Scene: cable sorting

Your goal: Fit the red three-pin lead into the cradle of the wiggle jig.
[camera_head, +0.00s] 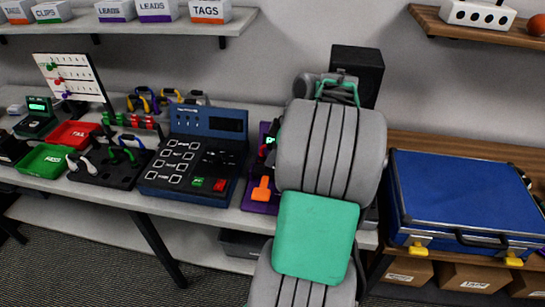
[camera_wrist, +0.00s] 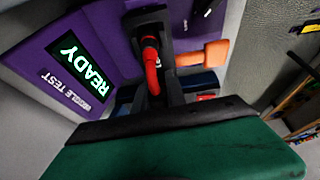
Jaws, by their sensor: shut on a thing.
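The purple wiggle jig (camera_head: 256,190) stands on the bench, partly hidden behind my arm in the head view. In the wrist view the jig (camera_wrist: 95,22) fills the upper left, and its lit screen (camera_wrist: 76,72) reads READY. Its orange lever (camera_wrist: 204,53) is to the right of my fingers. My gripper (camera_wrist: 152,75) is shut on the red lead (camera_wrist: 151,62), close over the jig. The lead's red bend shows between the dark fingers. The cradle and the lead's plug ends are not clear, so I cannot tell whether they touch.
Left of the jig is a dark blue test panel (camera_head: 205,142). Farther left are a black holder with leads (camera_head: 105,170), a green tray (camera_head: 42,160) and a red tray (camera_head: 72,134). A blue case (camera_head: 460,195) lies to the right of my arm.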

